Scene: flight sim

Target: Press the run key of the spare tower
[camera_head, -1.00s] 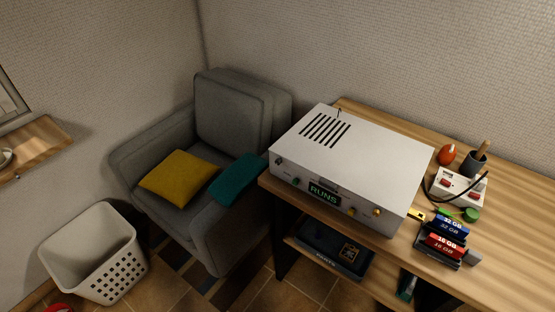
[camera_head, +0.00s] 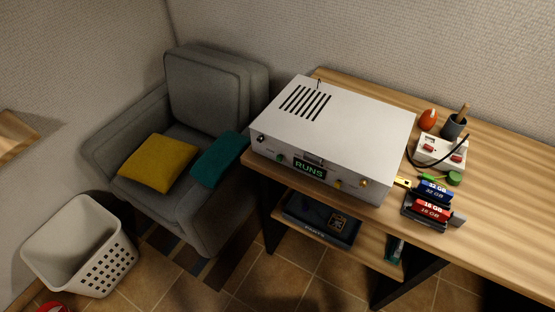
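A white computer case (camera_head: 340,125) lies flat on the left end of the wooden desk, with vent slots on top. Its front panel has a small display (camera_head: 309,168) reading "RUNS" in green. Neither of my grippers shows in the view.
On the desk (camera_head: 490,225) are a power strip (camera_head: 438,151), a rack with labelled memory modules (camera_head: 433,208), a pen cup (camera_head: 453,127) and an orange object (camera_head: 428,119). A parts tray (camera_head: 320,220) is on the lower shelf. An armchair (camera_head: 205,90) and white basket (camera_head: 80,247) stand left.

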